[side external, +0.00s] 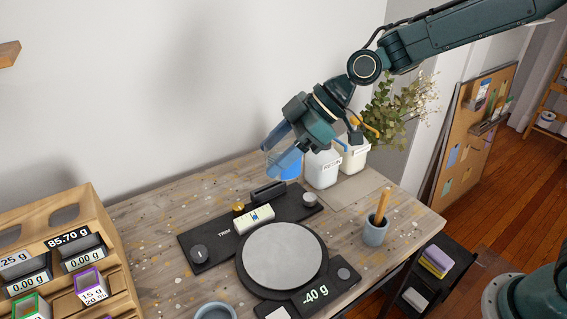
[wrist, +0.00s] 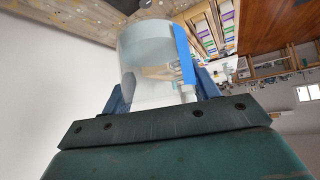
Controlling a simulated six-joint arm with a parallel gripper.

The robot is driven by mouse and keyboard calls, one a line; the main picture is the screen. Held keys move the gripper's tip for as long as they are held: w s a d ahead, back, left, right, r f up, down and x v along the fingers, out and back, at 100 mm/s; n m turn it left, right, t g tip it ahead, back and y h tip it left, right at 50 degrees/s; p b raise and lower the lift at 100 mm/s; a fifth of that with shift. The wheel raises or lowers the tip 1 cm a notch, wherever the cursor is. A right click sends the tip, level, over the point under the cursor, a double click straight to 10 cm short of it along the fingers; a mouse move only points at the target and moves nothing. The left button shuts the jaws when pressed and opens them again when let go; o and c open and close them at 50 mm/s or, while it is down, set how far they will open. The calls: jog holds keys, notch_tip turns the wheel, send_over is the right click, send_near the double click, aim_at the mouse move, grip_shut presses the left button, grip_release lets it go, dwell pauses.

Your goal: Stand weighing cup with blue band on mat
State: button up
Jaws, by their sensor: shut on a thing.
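My gripper (side external: 279,150) is shut on the clear weighing cup with the blue band (side external: 290,170) and holds it in the air above the back of the workbench. The cup is partly hidden by the fingers in the side view. In the wrist view the cup (wrist: 147,62) sits between the blue fingers and looks translucent, with the blue band (wrist: 184,54) along its right side. A flat, thin tan mat (side external: 365,196) lies on the bench to the right of the held cup, in front of the white tubs. Its visible surface looks bare.
A scale with a round grey pan (side external: 283,256) reads -40 g; its pan is empty. Behind it is a black trim unit (side external: 205,252). White tubs (side external: 323,168) and a plant (side external: 398,108) stand behind the mat. A grey pot with a stick (side external: 376,231) stands at the front right.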

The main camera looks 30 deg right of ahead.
jog(key=w+d+m+t+h, duration=0.15)
jog(key=d+m, duration=0.25)
jog(key=d, duration=0.8)
jog(key=s+d+m+t+h, duration=0.25)
jog(key=s+d+m, duration=0.25)
jog(key=d, duration=1)
jog(key=s+d+m+t+h, duration=0.1)
jog(key=s+d+m+h, duration=0.3)
jog(key=d, duration=1)
jog(key=f, duration=2.6)
jog(key=shift+s+f, duration=0.2)
jog(key=shift+f, duration=0.1)
jog(key=shift+w, duration=0.15)
jog(key=w, duration=1.4)
jog(key=shift+w, duration=0.15)
